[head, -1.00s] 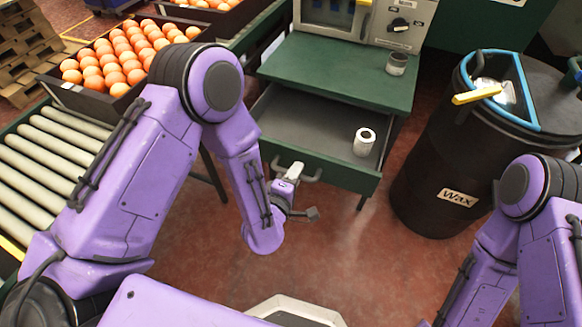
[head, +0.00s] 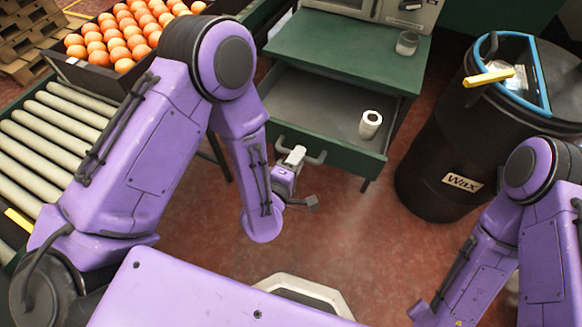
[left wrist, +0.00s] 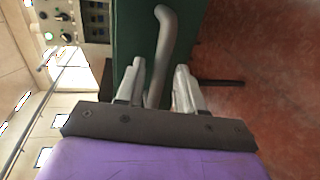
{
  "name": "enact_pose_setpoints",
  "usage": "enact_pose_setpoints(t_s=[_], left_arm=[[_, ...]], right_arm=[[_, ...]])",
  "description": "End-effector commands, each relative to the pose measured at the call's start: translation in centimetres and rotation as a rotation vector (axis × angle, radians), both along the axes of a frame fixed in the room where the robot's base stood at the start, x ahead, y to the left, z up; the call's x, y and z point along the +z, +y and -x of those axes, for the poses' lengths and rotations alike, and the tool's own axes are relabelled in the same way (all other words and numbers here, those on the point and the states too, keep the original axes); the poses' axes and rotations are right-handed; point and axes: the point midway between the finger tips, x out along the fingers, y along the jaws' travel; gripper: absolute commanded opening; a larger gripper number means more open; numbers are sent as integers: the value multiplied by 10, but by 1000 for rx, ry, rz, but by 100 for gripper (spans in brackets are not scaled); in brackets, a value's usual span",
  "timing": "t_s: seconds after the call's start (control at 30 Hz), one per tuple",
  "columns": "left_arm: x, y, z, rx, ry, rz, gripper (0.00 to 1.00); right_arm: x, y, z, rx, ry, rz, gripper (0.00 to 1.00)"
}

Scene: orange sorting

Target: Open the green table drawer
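The green table (head: 345,52) stands in the upper middle of the head view. Its green drawer (head: 337,147) is pulled out, with its grey inside showing. A grey bar handle (head: 316,158) is on the drawer front. My left gripper (head: 295,156) is at the left part of this handle. In the left wrist view, the handle (left wrist: 165,45) runs between the two pale fingers of my left gripper (left wrist: 160,88). The fingers stand apart, with a narrow gap visible beside the bar. My right arm is at the lower right of the head view; its gripper is out of the picture.
A white roll (head: 370,124) stands in the drawer. A grey cup (head: 407,43) is on the tabletop. A black bin labelled Wax (head: 437,170) stands to the right. A roller conveyor (head: 42,140) and a crate of oranges (head: 90,75) are at left. The floor before the drawer is clear.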

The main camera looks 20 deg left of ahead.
Motion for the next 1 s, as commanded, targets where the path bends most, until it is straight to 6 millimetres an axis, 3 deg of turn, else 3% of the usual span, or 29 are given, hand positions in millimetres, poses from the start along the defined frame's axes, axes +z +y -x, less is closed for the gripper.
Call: enact_pose_setpoints(t_s=[0.2, 0.4, 1.0], left_arm=[[11, 5, 52, -7, 3, -3, 37], [17, 9, 79, -3, 1, 0, 37], [18, 9, 83, -3, -1, -8, 37]], right_arm=[[1, 0, 0, 0, 0, 0, 43], [1, 0, 0, 0, 0, 0, 43], [1, 0, 0, 0, 0, 0, 43]])
